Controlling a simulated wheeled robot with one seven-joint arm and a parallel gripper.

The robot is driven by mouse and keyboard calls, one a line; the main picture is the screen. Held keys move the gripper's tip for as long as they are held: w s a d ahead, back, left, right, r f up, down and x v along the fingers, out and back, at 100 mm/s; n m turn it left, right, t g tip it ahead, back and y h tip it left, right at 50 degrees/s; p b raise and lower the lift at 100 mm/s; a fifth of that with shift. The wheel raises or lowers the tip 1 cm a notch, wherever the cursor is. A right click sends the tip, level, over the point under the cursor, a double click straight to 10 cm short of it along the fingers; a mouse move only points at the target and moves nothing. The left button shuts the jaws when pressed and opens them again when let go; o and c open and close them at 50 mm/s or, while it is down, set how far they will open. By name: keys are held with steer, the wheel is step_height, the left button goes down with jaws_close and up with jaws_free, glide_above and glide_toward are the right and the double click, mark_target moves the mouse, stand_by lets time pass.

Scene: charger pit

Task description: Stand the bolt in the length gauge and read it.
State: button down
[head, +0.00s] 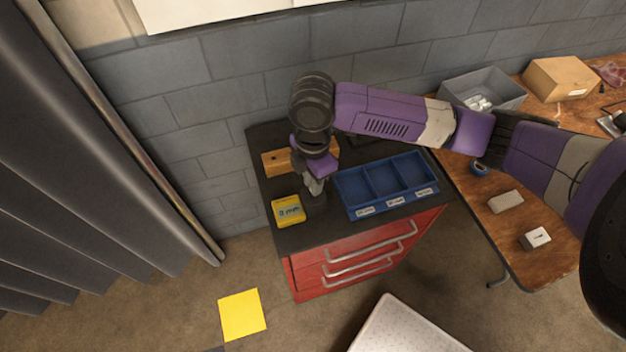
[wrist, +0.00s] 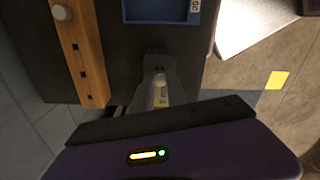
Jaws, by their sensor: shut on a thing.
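My gripper (head: 315,188) points down over the black top of the red cabinet, between the yellow display box and the blue tray. In the wrist view my gripper (wrist: 160,88) is shut on a small pale piece, the bolt (wrist: 160,79), of which only the end shows. A dark block-like shape lies just beyond the fingertips; I cannot tell if the bolt touches it or stands in it. The yellow box (head: 288,211), seemingly the gauge's readout, has a small screen with characters too small to read. It stands left of my gripper.
A wooden block with holes (head: 276,162) lies behind my gripper; it also shows in the wrist view (wrist: 84,60), with a pale round-headed piece in it. The blue three-compartment tray (head: 348,196) stands right. A wooden table (head: 480,205) with boxes is further right. A yellow square (head: 242,314) marks the floor.

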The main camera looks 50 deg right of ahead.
steer(key=shift+f+b, duration=1)
steer(key=shift+f, duration=0.35)
steer(key=c, duration=1.3)
jaws_free()
steer(key=shift+o, duration=0.2)
steer(key=shift+r+b, duration=0.3)
steer(key=shift+r, duration=3.6)
